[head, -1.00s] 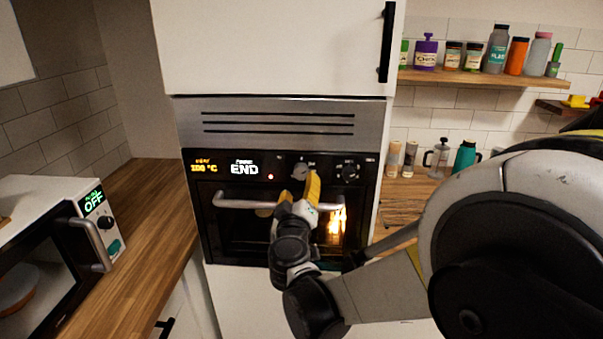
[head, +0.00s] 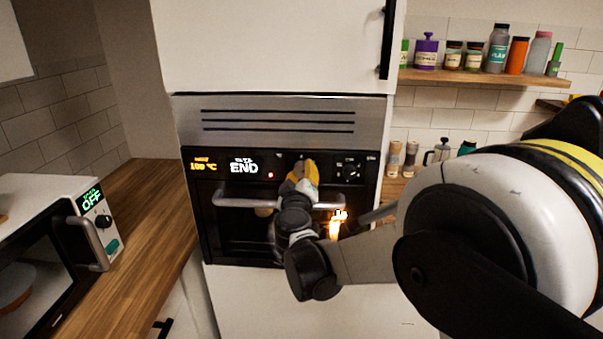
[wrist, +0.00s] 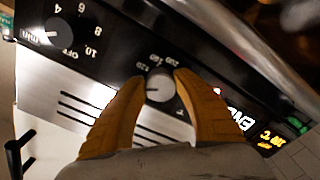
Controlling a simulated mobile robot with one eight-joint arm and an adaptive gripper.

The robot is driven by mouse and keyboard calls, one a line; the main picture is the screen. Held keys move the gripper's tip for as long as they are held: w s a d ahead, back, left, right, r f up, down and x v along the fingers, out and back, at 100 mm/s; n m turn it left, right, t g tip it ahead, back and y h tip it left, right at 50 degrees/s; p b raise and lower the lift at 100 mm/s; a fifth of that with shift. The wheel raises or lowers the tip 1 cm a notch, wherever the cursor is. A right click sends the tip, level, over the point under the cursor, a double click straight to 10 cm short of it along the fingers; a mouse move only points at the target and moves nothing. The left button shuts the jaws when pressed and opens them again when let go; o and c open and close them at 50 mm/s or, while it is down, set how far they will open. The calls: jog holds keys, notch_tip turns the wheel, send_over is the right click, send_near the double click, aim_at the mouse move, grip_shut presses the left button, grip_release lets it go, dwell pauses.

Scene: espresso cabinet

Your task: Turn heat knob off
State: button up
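The heat knob (wrist: 159,88) is a round silver dial with a white pointer mark, on the oven's black panel. In the wrist view it sits between the two yellow fingertips of my gripper (wrist: 159,78), marked T with numbers around it. I cannot tell whether the fingers press on it. In the head view my gripper (head: 304,172) is in front of the panel and hides this knob. The oven's display (head: 243,167) reads END, and yellow digits (head: 204,167), about 180 °C, show beside it. Flames (head: 337,226) show at the oven front.
A timer knob (head: 350,172) is to the right of my gripper; it shows in the wrist view (wrist: 38,36) with OFF and minute marks. The oven handle (head: 232,203) runs just below the panel. A microwave (head: 60,240) stands on the wooden counter (head: 145,215) at left.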

jog(key=shift+n, duration=0.3)
jog(key=n, duration=0.5)
jog(key=shift+r, duration=0.1)
jog(key=n, duration=0.6)
jog(key=shift+n, duration=0.3)
dwell(0.4)
jog(key=o, duration=1.2)
jog(key=shift+c, duration=0.2)
